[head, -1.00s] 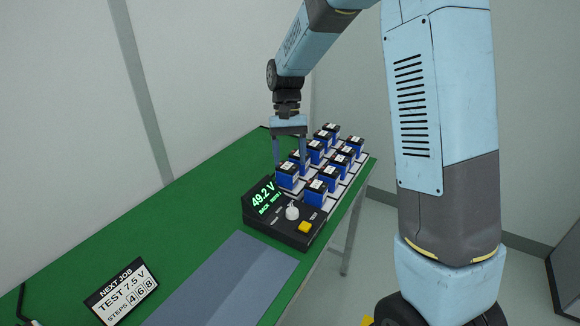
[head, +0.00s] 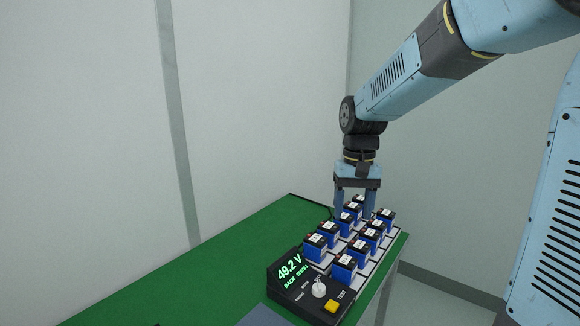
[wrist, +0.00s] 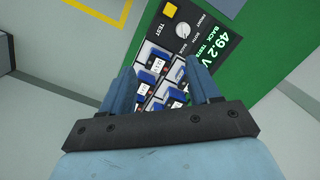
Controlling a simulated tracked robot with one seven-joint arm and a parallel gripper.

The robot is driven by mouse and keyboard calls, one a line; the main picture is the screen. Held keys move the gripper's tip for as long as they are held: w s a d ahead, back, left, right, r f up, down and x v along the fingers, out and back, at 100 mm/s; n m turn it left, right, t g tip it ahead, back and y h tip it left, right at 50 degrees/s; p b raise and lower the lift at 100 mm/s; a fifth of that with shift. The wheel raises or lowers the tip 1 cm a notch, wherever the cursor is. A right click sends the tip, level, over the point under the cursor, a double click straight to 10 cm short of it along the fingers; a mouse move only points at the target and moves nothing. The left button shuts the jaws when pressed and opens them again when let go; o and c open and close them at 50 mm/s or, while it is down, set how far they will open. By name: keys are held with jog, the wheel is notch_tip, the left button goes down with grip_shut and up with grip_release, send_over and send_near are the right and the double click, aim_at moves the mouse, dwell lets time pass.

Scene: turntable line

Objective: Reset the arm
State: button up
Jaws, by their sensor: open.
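My arm reaches in from the upper right of the head view and bends down at the wrist. My gripper (head: 355,208) points down over the far part of the battery rack, its two fingers apart with nothing seen held between them. In the wrist view my gripper (wrist: 160,75) also shows spread fingers, with blue batteries (wrist: 158,62) below and beyond them. Whether a fingertip touches a battery cannot be told.
A black tester (head: 311,296) stands at the rack's near end, reading 49.2 V, with a white knob (head: 319,288) and yellow button (head: 332,306). The green table (head: 215,258) is bare to the left. A wall rises behind.

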jog(key=s+d+r+t, duration=0.3)
jog(key=s+d, duration=0.1)
jog(key=s, duration=0.4)
jog(key=s+d+r+t, duration=0.3)
jog(key=s+d, duration=0.2)
jog(key=s, duration=0.4)
jog(key=shift+r+t, duration=0.3)
jog(key=shift+t, duration=0.1)
